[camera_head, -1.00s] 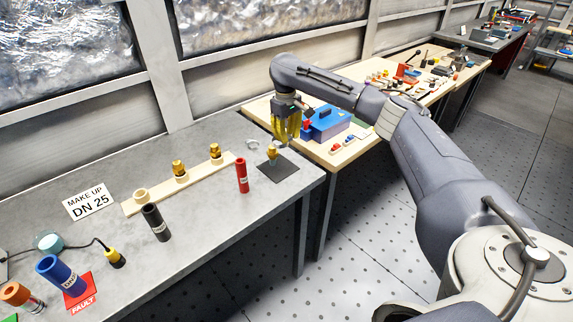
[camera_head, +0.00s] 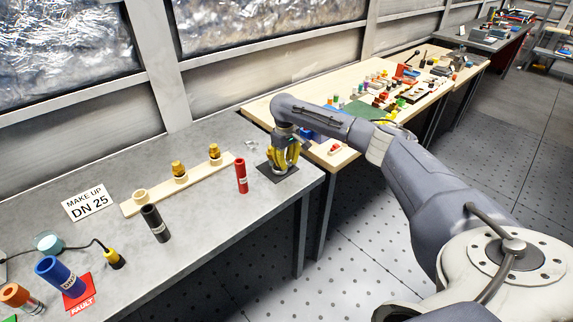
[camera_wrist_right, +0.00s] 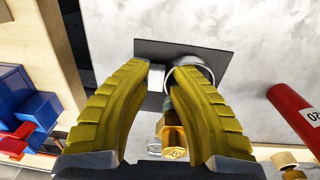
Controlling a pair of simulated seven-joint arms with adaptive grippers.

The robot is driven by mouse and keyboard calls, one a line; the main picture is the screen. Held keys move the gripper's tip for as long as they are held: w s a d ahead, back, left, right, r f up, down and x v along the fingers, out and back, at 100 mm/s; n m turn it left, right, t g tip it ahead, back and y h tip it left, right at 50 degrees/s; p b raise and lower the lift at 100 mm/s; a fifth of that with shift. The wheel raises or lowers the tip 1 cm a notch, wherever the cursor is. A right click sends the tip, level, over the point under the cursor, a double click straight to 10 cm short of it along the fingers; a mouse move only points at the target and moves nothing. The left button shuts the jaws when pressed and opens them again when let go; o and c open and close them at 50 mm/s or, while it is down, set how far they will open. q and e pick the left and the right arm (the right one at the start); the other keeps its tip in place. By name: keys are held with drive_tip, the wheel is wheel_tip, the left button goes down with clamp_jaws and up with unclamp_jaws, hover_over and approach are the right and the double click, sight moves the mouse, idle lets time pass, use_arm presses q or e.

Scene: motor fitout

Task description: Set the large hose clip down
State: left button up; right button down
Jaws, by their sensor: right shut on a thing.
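My right gripper (camera_head: 284,160) is low over the dark square pad (camera_head: 279,178) at the bench's right end. In the right wrist view its yellow fingers (camera_wrist_right: 162,72) are closed on a small pale block that seems to be the housing of the large hose clip (camera_wrist_right: 204,62). The clip's silver ring shows beside and behind the right fingertip, over the pad. A brass fitting (camera_wrist_right: 173,140) shows between the fingers, partly hidden. I cannot tell whether the clip touches the pad. My left gripper is out of view.
A wooden rail (camera_head: 150,204) with brass fittings and a black hose piece (camera_head: 155,222) are further left. A small silver item (camera_head: 250,143) lies behind the pad. A wooden bench with a blue box (camera_head: 318,124) adjoins on the right.

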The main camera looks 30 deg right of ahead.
drive_tip(key=shift+f, duration=0.5)
drive_tip(key=c, duration=1.2)
unclamp_jaws()
drive_tip(key=shift+f, duration=0.1)
wheel_tip(320, 180, up, 12)
drive_tip(key=shift+a, duration=0.25)
